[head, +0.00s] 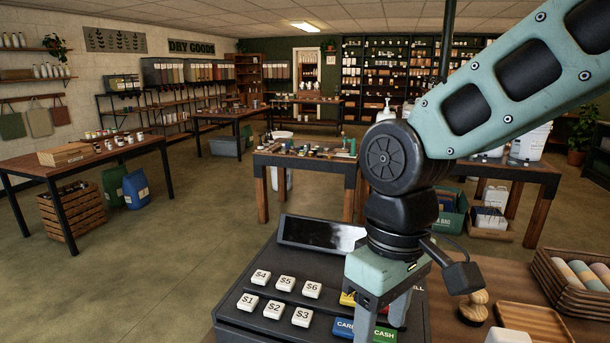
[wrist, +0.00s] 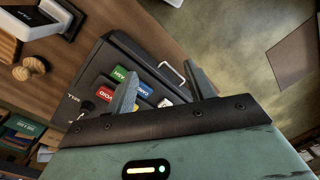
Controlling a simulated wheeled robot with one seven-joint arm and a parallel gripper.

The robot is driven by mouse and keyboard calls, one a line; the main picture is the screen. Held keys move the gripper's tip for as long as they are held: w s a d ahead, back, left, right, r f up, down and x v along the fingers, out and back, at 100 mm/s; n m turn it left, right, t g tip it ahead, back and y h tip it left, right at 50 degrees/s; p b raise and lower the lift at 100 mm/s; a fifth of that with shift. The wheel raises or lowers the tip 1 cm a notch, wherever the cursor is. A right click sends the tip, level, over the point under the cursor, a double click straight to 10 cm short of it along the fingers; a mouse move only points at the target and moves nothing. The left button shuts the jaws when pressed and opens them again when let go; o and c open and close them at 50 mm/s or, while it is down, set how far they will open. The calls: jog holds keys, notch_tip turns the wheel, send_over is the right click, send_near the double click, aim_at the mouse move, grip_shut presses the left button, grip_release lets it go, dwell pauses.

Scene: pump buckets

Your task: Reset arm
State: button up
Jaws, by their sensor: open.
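My gripper (head: 382,325) is open and empty over the right part of a black cash register (head: 255,322). In the head view its fingers hang in front of the coloured keys, with the blue CARD key (head: 344,328) to the left and the green CASH key (head: 384,335) partly behind them. In the wrist view the two fingers of my gripper (wrist: 162,95) are spread apart, with the register (wrist: 105,60) and its red VOID key (wrist: 106,93) beyond them. I cannot tell whether a fingertip touches a key. My arm hides part of the register's right side.
A wooden tray (head: 533,322), a crate of rolled goods (head: 572,283) and a wooden knobbed object (head: 474,305) stand on the counter to the right. Tables with goods (head: 306,165) stand beyond. Open floor (head: 150,262) lies to the left.

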jog(key=shift+t, duration=0.5)
jog(key=s+d+f, duration=0.1)
jog(key=s, duration=0.2)
jog(key=s+d+f, duration=0.1)
jog(key=s+d, duration=0.1)
jog(key=s, duration=0.1)
jog(key=s+d+f, duration=0.1)
jog(key=s+f, duration=0.1)
jog(key=s, duration=0.1)
jog(key=shift+s+d, duration=0.15)
jog(key=shift+d, duration=0.2)
jog(key=shift+c, duration=0.3)
